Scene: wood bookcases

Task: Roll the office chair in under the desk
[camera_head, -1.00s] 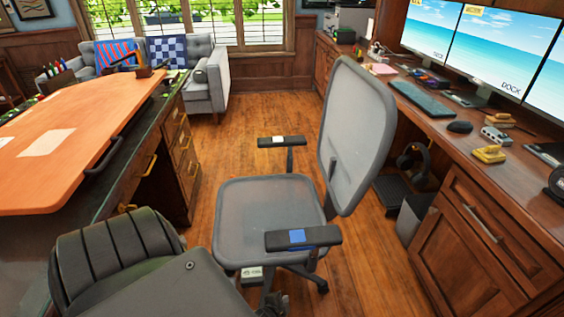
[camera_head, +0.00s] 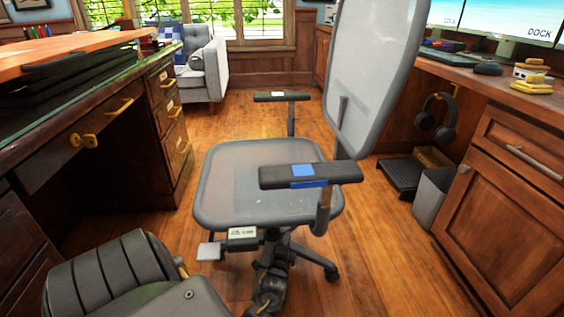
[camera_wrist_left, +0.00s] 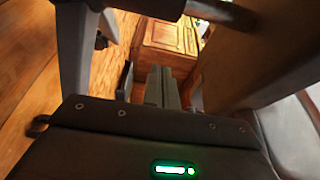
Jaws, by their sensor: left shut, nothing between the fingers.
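The office chair (camera_head: 270,175) stands on the wood floor between two desks. Its grey seat faces the left desk (camera_head: 110,115), and its tall backrest (camera_head: 370,70) is on the right. The left desk has an orange top and a dark open kneehole; the chair is apart from it. My left arm comes in from the lower left, below the seat's height. In the left wrist view my left gripper (camera_wrist_left: 161,76) is shut and empty, with grey chair parts close around it. In the head view it is hard to make out near the chair's base. My right gripper is out of view.
The right-hand desk (camera_head: 490,90) along the wall bears monitors, with headphones (camera_head: 440,120) and a dark bin (camera_head: 432,195) below. A grey sofa (camera_head: 205,65) stands by the windows. Bare floor (camera_head: 240,110) lies behind the chair and a narrow strip beside the left desk.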

